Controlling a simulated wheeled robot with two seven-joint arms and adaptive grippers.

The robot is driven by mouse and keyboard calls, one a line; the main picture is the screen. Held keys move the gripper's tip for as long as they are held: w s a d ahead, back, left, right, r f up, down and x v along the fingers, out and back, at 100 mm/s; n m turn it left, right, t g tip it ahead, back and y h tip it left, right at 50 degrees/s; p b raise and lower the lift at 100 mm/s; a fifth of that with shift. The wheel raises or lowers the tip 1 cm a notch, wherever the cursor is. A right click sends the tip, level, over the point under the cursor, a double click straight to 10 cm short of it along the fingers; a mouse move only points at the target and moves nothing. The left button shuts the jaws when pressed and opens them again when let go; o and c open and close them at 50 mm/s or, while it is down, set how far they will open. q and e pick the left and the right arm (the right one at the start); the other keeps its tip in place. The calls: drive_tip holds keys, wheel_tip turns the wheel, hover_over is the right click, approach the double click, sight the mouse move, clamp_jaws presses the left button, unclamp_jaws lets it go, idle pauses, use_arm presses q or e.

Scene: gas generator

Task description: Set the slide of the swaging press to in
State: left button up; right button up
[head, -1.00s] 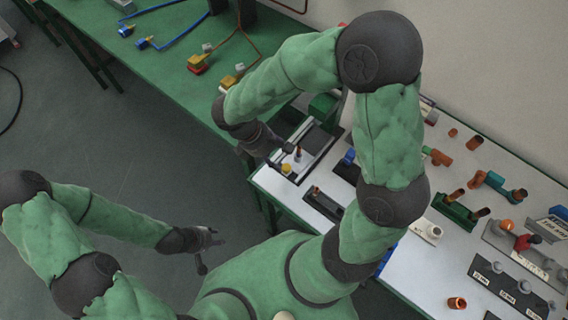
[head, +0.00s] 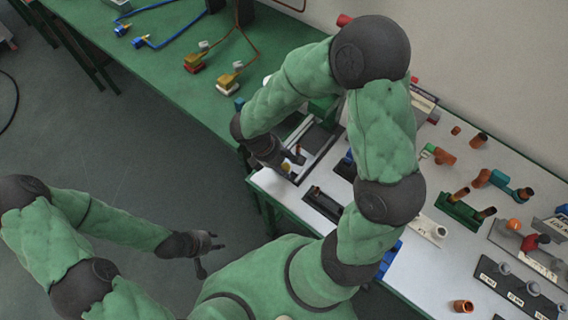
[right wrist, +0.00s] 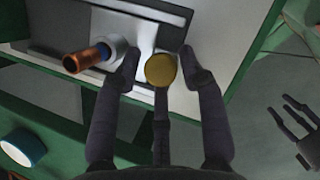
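The swaging press (head: 320,139) is a dark and light metal device at the left end of the white table. A yellow round knob (right wrist: 161,70), likely part of its slide, sits at the near end. In the head view the knob (head: 286,167) shows beside my right gripper (head: 297,161). In the right wrist view my right gripper (right wrist: 161,75) is open, its fingers around the knob with visible gaps on both sides. A copper tube (right wrist: 87,58) with a blue band lies at a pale fitting left of the knob. My left gripper (head: 212,246) is open and empty, away over the floor.
The white table (head: 420,268) holds several fittings and black blocks to the right. A green table (head: 165,75) with hoses and yellow-topped connectors stands at upper left. A blue-and-white cylinder (right wrist: 22,147) lies lower left in the wrist view.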

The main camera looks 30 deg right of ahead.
clamp_jaws()
drive_tip(key=p, duration=0.2)
approach(304, 150)
drive_tip(key=d+f, duration=0.1)
drive_tip(key=s+d+f, duration=0.1)
drive_tip(key=f, duration=0.1)
drive_tip(key=d+f, duration=0.1)
drive_tip(key=shift+s+d+f, duration=0.15)
drive_tip(key=shift+s+f, duration=0.05)
drive_tip(key=shift+s, duration=0.05)
drive_tip(key=shift+w+r, duration=0.1)
drive_tip(key=o, duration=0.5)
unclamp_jaws()
drive_tip(key=shift+d, duration=0.1)
drive_tip(key=shift+o, duration=0.3)
drive_tip(key=shift+d, duration=0.2)
drive_tip(key=shift+a, duration=0.1)
